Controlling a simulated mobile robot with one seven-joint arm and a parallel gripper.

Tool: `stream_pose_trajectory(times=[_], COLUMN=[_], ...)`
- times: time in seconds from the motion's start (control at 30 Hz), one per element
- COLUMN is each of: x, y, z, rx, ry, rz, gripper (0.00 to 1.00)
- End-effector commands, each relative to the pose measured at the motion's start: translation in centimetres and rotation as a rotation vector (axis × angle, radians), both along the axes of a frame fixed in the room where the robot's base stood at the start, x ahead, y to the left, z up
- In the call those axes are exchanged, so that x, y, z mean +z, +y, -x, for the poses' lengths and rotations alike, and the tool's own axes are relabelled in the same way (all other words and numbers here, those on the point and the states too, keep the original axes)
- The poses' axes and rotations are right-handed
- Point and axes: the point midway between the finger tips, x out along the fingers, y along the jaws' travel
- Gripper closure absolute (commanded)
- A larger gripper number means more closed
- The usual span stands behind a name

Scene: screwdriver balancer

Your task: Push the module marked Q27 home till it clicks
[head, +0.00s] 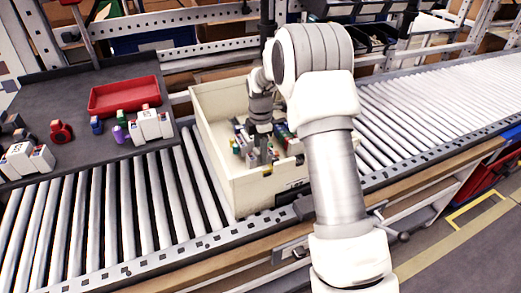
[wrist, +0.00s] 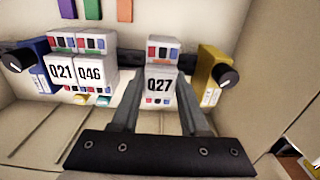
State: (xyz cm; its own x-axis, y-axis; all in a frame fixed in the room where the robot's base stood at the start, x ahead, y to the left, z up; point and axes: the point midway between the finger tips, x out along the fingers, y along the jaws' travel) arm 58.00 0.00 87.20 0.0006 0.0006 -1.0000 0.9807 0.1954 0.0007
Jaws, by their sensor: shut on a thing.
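The white module marked Q27 (wrist: 158,86) is in the middle of the wrist view, at a dark rail (wrist: 127,62) inside the cream crate (head: 236,186). My gripper (wrist: 160,103) has one finger on each side of it and is shut on it. I cannot tell whether the module is fully seated on the rail. In the head view my gripper (head: 262,152) reaches down into the crate, and the Q27 module cannot be made out there.
Left of Q27 stand modules Q21 (wrist: 61,71) and Q46 (wrist: 92,71), and a blue module (wrist: 42,76) with a black knob. A yellow module (wrist: 212,72) with a knob stands close on the right. The crate walls surround the arm. A red tray (head: 124,96) lies outside.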

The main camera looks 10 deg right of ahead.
Motion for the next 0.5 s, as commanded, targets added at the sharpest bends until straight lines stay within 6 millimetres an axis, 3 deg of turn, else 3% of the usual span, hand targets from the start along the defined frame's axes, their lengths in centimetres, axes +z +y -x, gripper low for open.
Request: stream_pose_trajectory(times=[0.5], x=[-0.56], y=[-0.03], z=[-0.01], rx=[0.0], ry=[0.0], rz=[0.0], gripper=[1.0])
